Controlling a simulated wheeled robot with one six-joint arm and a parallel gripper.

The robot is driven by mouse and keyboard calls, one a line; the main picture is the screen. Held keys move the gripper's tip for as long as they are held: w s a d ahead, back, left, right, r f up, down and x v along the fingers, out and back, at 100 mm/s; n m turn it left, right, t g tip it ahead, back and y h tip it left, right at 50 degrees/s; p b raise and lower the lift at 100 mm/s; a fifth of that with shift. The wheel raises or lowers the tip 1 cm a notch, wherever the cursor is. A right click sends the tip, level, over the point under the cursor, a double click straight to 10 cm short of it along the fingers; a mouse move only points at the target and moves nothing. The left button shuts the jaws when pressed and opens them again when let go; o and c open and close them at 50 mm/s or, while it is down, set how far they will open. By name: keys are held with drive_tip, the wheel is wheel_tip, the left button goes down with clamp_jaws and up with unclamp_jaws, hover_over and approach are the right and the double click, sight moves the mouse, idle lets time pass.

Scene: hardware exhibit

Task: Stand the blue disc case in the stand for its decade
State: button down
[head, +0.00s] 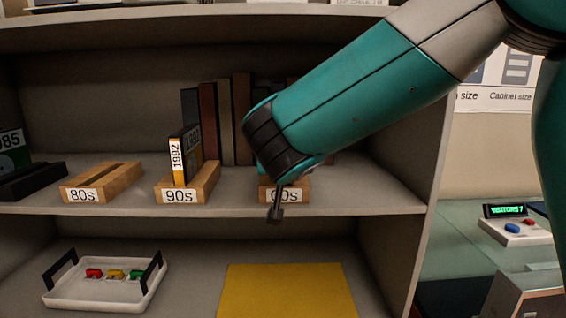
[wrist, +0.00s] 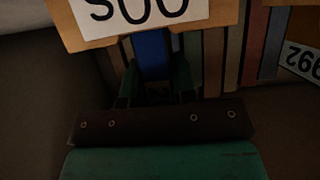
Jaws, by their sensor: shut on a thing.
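The blue disc case (wrist: 152,52) shows in the wrist view as a narrow blue strip between the fingers of my gripper (wrist: 154,76), which is shut on it. No year on it can be read. The case lies right by the 00s stand (wrist: 205,33), whose label appears upside down there; I cannot tell whether it sits in the slot. In the head view my gripper (head: 276,212) is in front of the wooden 00s stand (head: 301,192), and my arm hides the case. The 90s stand (head: 207,185) holds a yellow-spined 1992 case (head: 176,160). The 80s stand (head: 103,183) is empty.
Books (head: 225,122) stand behind the decade stands. A dark holder with a case (head: 14,160) is at far left. Below are a white tray (head: 100,295) with small coloured pieces and a yellow mat (head: 290,290). The shelf's side panel (head: 425,150) bounds the right.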

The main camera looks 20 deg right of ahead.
idle(0.4)
drive_tip(key=c, duration=0.8)
unclamp_jaws()
drive_tip(key=shift+c, duration=0.2)
drive_tip(key=shift+f, duration=0.1)
drive_tip(key=shift+s+a, duration=0.15)
drive_tip(key=shift+s, duration=0.15)
drive_tip(key=s+a+b, duration=0.2)
drive_tip(key=s+b, duration=0.1)
drive_tip(key=s, duration=0.4)
